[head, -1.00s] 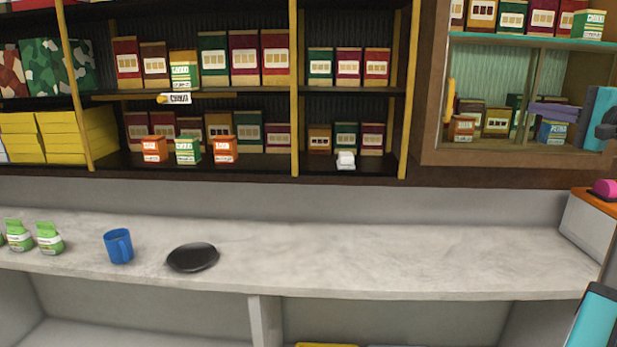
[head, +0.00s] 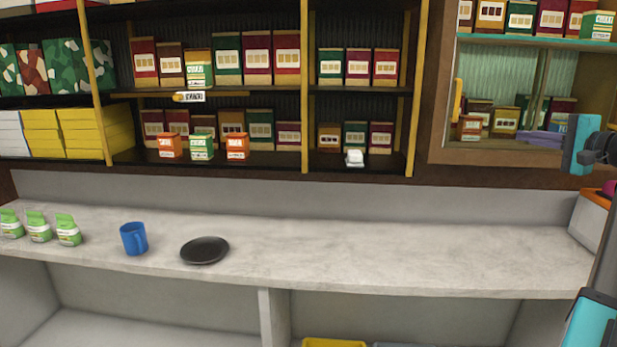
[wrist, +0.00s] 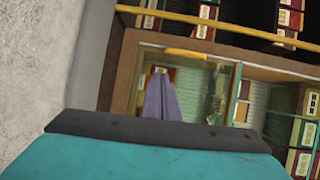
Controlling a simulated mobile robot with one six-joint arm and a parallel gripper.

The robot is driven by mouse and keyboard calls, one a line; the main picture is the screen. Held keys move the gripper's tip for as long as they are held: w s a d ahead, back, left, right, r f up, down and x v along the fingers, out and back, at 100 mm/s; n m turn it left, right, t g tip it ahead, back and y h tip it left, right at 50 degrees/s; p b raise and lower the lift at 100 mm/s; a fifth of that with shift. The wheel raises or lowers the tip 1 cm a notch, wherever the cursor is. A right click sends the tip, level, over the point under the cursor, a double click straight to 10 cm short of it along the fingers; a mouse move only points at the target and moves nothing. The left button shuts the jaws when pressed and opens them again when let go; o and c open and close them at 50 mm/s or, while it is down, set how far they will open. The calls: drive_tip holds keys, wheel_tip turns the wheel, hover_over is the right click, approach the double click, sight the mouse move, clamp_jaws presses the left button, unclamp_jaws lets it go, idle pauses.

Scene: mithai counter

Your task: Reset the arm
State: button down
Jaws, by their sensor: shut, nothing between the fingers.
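My gripper (head: 522,137) shows at the right of the head view as slim purple fingers, in front of the lower pane of the wall cabinet. Its fingers also show in the wrist view (wrist: 160,72), lying together with nothing between them. The teal and dark parts of my arm rise along the right edge of the head view. The gripper is above the counter and apart from it.
A grey counter (head: 400,255) runs below, its right half bare. A blue mug (head: 134,239), a black plate (head: 205,250) and green packets (head: 68,231) stand at left. Shelves of boxes (head: 229,57) and a framed cabinet (head: 437,157) line the back wall.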

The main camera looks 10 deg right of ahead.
drive_tip(key=w+a+f+n+g, duration=0.15)
drive_tip(key=w+a+f, duration=0.3)
drive_tip(key=f, duration=0.55)
drive_tip(key=w+a+f+n+g+y, duration=0.1)
drive_tip(key=w+a+f+g, duration=0.1)
drive_tip(key=w+a+f, duration=0.5)
drive_tip(key=w+a+f+n+g, duration=0.15)
drive_tip(key=a+f, duration=0.35)
drive_tip(key=f, duration=0.7)
drive_tip(key=s+a+f+n+g, duration=0.2)
drive_tip(key=a+f+g, duration=0.2)
drive_tip(key=a+f, duration=0.85)
drive_tip(key=s+a+f+n+g, duration=0.25)
drive_tip(key=a+f, duration=0.65)
drive_tip(key=f, duration=0.6)
drive_tip(key=s+a+f+n+g+h, duration=0.2)
drive_tip(key=s+a+f+n+g, duration=0.15)
drive_tip(key=s+a+f, duration=0.45)
drive_tip(key=s+a+f+n+g+h, duration=0.2)
drive_tip(key=s+a+f+n, duration=0.2)
drive_tip(key=s+a+f, duration=0.5)
drive_tip(key=s+d+f+g, duration=0.1)
drive_tip(key=s+f+g, duration=0.1)
drive_tip(key=s+f, duration=0.7)
drive_tip(key=s+d+f+g, duration=0.2)
drive_tip(key=s+f, duration=0.8)
drive_tip(key=s, duration=0.5)
drive_tip(key=shift+s+f+g, duration=0.2)
drive_tip(key=shift+s+g, duration=0.15)
drive_tip(key=shift+g, duration=0.45)
